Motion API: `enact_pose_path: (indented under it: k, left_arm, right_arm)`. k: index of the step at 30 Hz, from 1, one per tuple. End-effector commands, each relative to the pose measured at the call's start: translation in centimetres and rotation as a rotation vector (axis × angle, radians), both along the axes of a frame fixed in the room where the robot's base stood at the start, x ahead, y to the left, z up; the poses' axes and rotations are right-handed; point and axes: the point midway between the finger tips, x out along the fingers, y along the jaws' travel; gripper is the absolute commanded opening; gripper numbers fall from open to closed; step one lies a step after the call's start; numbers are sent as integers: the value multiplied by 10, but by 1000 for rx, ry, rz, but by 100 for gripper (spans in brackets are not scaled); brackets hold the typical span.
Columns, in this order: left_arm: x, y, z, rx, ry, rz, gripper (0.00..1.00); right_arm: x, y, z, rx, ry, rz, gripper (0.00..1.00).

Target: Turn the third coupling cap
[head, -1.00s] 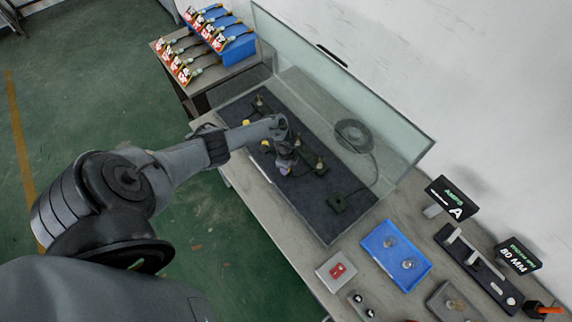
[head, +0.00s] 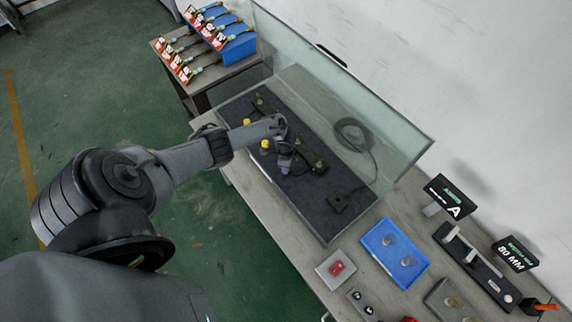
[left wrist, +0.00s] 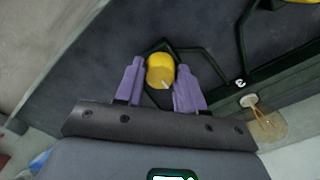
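A yellow coupling cap (left wrist: 160,71) stands between the two purple fingers of my left gripper (left wrist: 160,70) in the left wrist view. A small gap seems to show on each side, so the fingers look open around it. Another yellow cap (left wrist: 300,2) is cut off at the top right. In the head view, two yellow caps (head: 265,144) (head: 247,121) show beside my left arm, whose gripper (head: 285,167) is low over the dark mat. My right gripper is out of view.
A clear-walled enclosure (head: 400,150) surrounds the dark mat (head: 298,198). A blue tray (head: 378,258) and a red switch box (head: 336,270) stand outside. A clear bulb-like part (left wrist: 266,126) adjoins the green bar.

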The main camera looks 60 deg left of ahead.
Motion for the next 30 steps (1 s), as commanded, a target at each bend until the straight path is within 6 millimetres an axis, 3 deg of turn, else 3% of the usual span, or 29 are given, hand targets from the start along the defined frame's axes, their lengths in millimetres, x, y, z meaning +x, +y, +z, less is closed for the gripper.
enact_pose_path:
  k: [1,4,16,30]
  left_arm:
    - [0,0,0,1,-1,0,47]
    - [0,0,0,1,-1,0,60]
    - [1,1,8,2,-3,0,60]
    - [0,1,81,1,-2,-3,60]
  right_arm:
    - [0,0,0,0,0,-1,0]
    - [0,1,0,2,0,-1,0]
    - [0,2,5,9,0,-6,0]
    - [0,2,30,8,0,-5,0]
